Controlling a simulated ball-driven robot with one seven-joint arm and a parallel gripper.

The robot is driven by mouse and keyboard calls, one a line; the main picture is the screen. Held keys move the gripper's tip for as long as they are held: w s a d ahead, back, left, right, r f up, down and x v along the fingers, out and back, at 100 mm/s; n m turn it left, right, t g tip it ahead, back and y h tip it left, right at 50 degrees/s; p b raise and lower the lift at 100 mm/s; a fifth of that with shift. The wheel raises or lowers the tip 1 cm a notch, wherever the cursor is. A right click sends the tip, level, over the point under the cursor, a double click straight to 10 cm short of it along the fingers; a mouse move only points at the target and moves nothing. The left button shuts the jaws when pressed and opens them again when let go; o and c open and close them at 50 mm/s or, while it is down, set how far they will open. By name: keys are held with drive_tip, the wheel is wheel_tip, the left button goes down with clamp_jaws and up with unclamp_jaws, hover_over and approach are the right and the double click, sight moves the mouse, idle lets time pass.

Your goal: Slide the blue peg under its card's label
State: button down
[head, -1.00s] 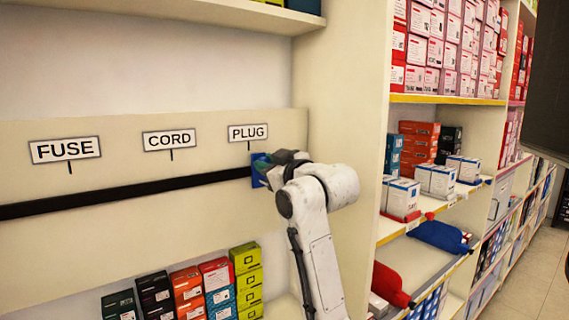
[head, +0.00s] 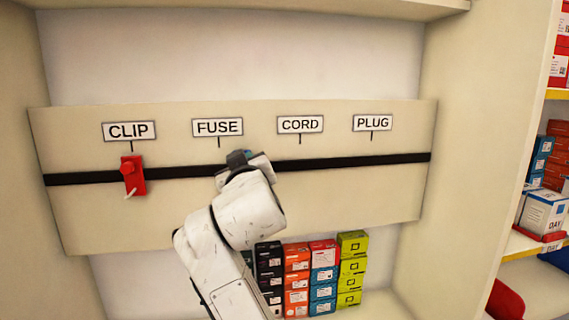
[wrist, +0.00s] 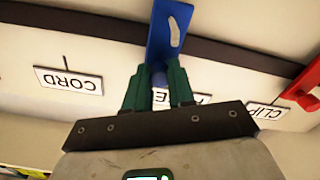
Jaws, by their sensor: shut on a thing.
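The blue peg (wrist: 168,30) is a flat blue plate with a knob and a pale elongated picture on it. It sits across the black rail (head: 340,161). My gripper (wrist: 157,86) is shut on its knob. In the head view, the blue peg (head: 237,158) is mostly hidden by my gripper (head: 244,164) and stands a little right of the FUSE label's (head: 217,127) pointer. The CORD label (head: 300,124) is farther right, then the PLUG label (head: 373,123). The CLIP label (head: 129,131) is at the left.
A red peg (head: 133,175) sits on the rail under CLIP, with a pale mark on it. Stacked boxes (head: 322,280) stand on the shelf below the board. A shelf side wall (head: 470,150) rises at the right. The rail between CORD and PLUG is clear.

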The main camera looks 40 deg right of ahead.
drive_tip(key=w+a, duration=0.1)
drive_tip(key=a, duration=0.1)
drive_tip(key=w+a, duration=0.1)
drive_tip(key=a, duration=0.1)
drive_tip(key=shift+w+a, duration=0.1)
drive_tip(key=shift+w, duration=0.2)
drive_tip(key=c, duration=1)
unclamp_jaws()
drive_tip(key=shift+o, duration=0.2)
drive_tip(key=shift+s, duration=0.1)
drive_tip(key=b+v, duration=0.2)
drive_tip(key=v, duration=0.8)
drive_tip(key=shift+s+a, duration=0.2)
drive_tip(key=shift+a, duration=0.05)
drive_tip(key=shift+f, duration=0.1)
